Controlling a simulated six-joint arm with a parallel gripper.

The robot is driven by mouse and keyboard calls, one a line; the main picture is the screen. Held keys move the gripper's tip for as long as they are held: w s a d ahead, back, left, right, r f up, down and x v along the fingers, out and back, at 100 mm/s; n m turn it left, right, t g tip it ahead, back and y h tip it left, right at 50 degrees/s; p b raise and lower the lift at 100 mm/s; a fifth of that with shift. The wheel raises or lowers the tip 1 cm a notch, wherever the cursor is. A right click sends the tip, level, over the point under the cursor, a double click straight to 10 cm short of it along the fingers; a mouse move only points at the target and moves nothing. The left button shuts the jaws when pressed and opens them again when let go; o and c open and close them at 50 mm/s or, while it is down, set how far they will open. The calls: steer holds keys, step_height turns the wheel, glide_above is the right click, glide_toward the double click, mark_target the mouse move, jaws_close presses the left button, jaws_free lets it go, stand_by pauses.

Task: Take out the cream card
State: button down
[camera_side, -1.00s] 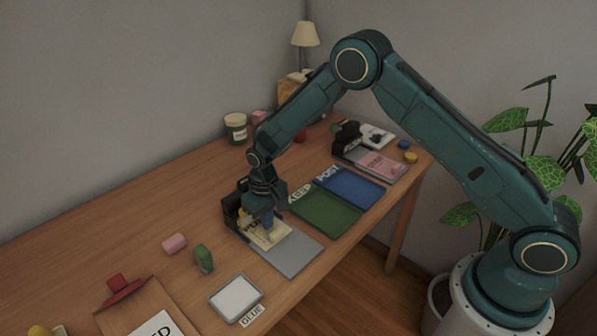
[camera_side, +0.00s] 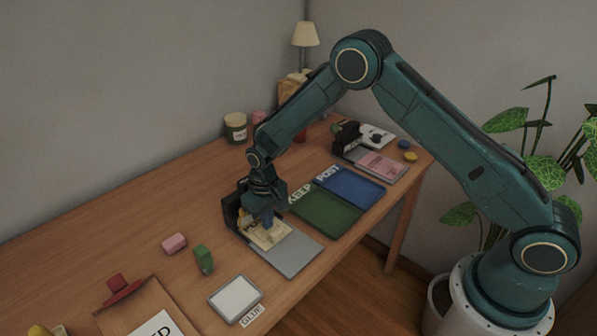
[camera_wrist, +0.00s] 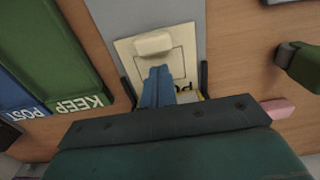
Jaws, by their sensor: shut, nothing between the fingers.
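The cream card (camera_side: 266,236) lies flat at the holder end of a grey plate (camera_side: 292,256), by a black upright holder (camera_side: 232,208). In the wrist view the cream card (camera_wrist: 186,62) carries a raised cream block (camera_wrist: 153,44) and dark printing, partly hidden. My gripper (camera_side: 267,222) points down over the card. Its blue fingers (camera_wrist: 158,72) are together with nothing between them, just beside the cream block. I cannot tell whether the fingertips touch the card.
A green KEEP tray (camera_side: 325,214) and a blue POST tray (camera_side: 352,187) lie to the right. A green block (camera_side: 204,260), a pink block (camera_side: 174,243) and a GLUE pad (camera_side: 235,297) are to the left and front. A second plate with a pink card (camera_side: 380,164) is farther back.

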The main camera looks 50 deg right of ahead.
mark_target(278, 232)
steer(key=shift+f, duration=0.8)
stand_by(0.6)
steer(key=shift+r, duration=0.25)
stand_by(0.6)
steer(key=shift+s, duration=0.7)
steer(key=shift+s, duration=0.45)
steer(key=shift+s, duration=0.85)
steer(key=shift+s, duration=0.35)
steer(key=shift+s, duration=0.1)
steer(key=shift+s, duration=0.65)
steer(key=shift+r, duration=0.1)
